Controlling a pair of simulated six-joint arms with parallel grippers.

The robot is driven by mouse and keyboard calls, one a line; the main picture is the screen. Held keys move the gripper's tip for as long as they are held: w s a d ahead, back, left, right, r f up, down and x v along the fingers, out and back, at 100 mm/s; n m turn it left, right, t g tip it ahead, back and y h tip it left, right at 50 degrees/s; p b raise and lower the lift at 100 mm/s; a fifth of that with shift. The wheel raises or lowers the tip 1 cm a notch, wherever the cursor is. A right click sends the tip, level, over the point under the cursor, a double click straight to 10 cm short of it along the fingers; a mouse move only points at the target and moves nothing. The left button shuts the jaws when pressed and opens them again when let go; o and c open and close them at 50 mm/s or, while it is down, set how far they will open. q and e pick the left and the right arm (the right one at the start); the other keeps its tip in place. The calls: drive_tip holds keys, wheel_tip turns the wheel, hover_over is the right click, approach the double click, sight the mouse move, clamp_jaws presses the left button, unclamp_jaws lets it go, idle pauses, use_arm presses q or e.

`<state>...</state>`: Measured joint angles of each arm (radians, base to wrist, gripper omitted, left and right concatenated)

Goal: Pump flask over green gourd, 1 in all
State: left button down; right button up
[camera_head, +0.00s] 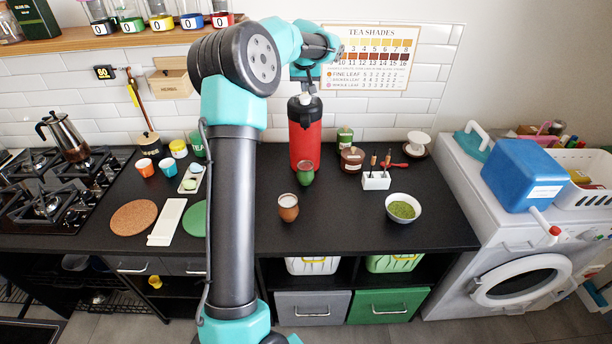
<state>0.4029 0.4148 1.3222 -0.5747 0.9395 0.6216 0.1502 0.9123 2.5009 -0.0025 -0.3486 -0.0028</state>
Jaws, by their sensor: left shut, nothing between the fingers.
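The pump flask (306,142) is red with a black top and stands upright at the back of the black counter. The green gourd (306,177) stands upright right in front of the flask's base, with a brownish rim. My left gripper (304,88) is shut and empty, pointing down at the top of the flask. Whether it touches the pump top, I cannot tell. A brown gourd (288,208) stands nearer the front, apart from the green one. My right gripper is out of view.
A bowl of green powder (402,208), a white holder (376,181) and a brown lidded pot (352,160) stand to the right. A cork mat (134,217) and a white board (167,222) lie left. My left arm hides part of the counter.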

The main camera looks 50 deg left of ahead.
use_arm(q)
drive_tip(key=shift+f, duration=0.25)
drive_tip(key=shift+f, duration=0.35)
drive_tip(key=shift+f, duration=0.8)
drive_tip(key=shift+r, duration=1.4)
